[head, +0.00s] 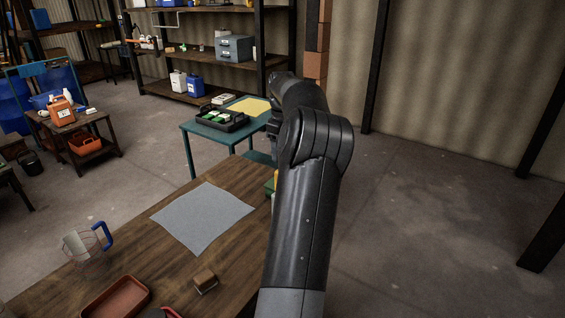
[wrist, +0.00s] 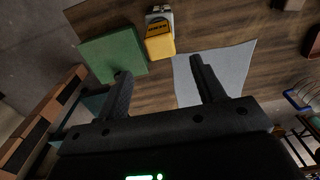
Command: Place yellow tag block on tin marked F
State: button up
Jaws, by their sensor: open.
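A yellow block (wrist: 161,47) lies on the wooden table in the wrist view, beside a green box-like thing (wrist: 113,54). A small grey-white object (wrist: 159,14) with a dark top is right behind the block. My gripper (wrist: 159,67) is open and empty, its fingers pointing toward the block, which appears between and beyond the fingertips. In the head view my arm hides most of this spot; only slivers of yellow (head: 275,179) and green (head: 269,187) show at its left edge. I can read no letter F on anything.
The wooden table (head: 235,205) also holds a grey sheet (head: 203,216), a brown block (head: 205,281), a reddish tray (head: 116,299) and a wire holder with a blue handle (head: 103,236). A teal table (head: 187,127) bearing a black tray (head: 222,119) stands beyond. The floor at right is clear.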

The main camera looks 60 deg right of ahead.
jog(key=shift+r, duration=0.7)
jog(key=w+a+r+h, duration=0.1)
jog(key=w+a+r, duration=0.25)
jog(key=a, duration=0.45)
jog(key=w+a+r, duration=0.2)
jog(key=w+a, duration=0.2)
jog(key=a, duration=0.4)
jog(key=a+r+n+t+h, duration=0.1)
jog(key=a+r+h, duration=0.15)
jog(key=a, duration=1.55)
jog(key=s+a+t+y, duration=0.1)
jog(key=s+a, duration=0.3)
jog(key=a, duration=0.3)
jog(key=s+a+t, duration=0.1)
jog(key=s+a, duration=0.2)
jog(key=a, duration=0.3)
jog(key=s+a+f+t+y, duration=0.1)
jog(key=s+a+f, duration=0.1)
jog(key=s+a, duration=0.3)
jog(key=s+a+f+m+t+y, duration=0.1)
jog(key=s+a+f, duration=0.2)
jog(key=s+a, duration=0.2)
jog(key=shift+s+f+t, duration=0.3)
jog(key=shift+s, duration=0.45)
jog(key=shift+o, duration=0.4)
jog(key=shift+y, duration=0.25)
